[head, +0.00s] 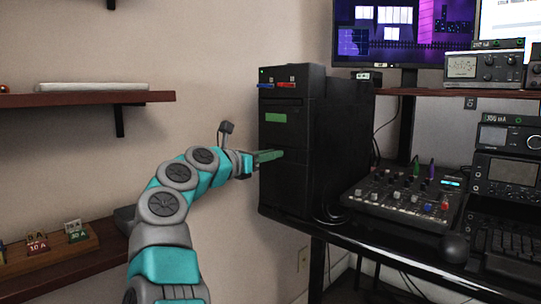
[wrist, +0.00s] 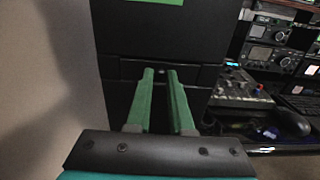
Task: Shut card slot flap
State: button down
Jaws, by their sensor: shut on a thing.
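The black computer tower (head: 312,145) stands on the dark desk in the head view, its front facing my arm. The card slot flap (wrist: 205,76) appears as a dark horizontal panel across the tower's front in the wrist view, below a green label. My gripper (head: 278,155) reaches the tower's front below its green label (head: 276,118). In the wrist view my gripper's green fingers (wrist: 160,72) are a narrow gap apart, tips at the flap. They are shut on a thin dark part there, which I take to be the flap. Its exact angle is hard to tell.
A mixer (head: 405,198) and stacked radio gear (head: 510,165) stand on the desk right of the tower. Wall shelves (head: 85,99) are at the left, the lower one holding a wooden rack (head: 48,252) of small tags. Cables hang behind the tower.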

jog(key=shift+w, duration=0.1)
dwell(0.3)
jog(key=shift+r+g+y, duration=0.1)
jog(key=shift+g+y, duration=0.3)
jog(key=shift+g, duration=0.2)
jog(key=shift+r, duration=0.1)
jog(key=c, duration=0.8)
grip_release()
jog(key=b+v, duration=0.1)
jog(key=v, duration=0.6)
jog(key=shift+s+a, duration=0.2)
jog(key=shift+s, duration=0.1)
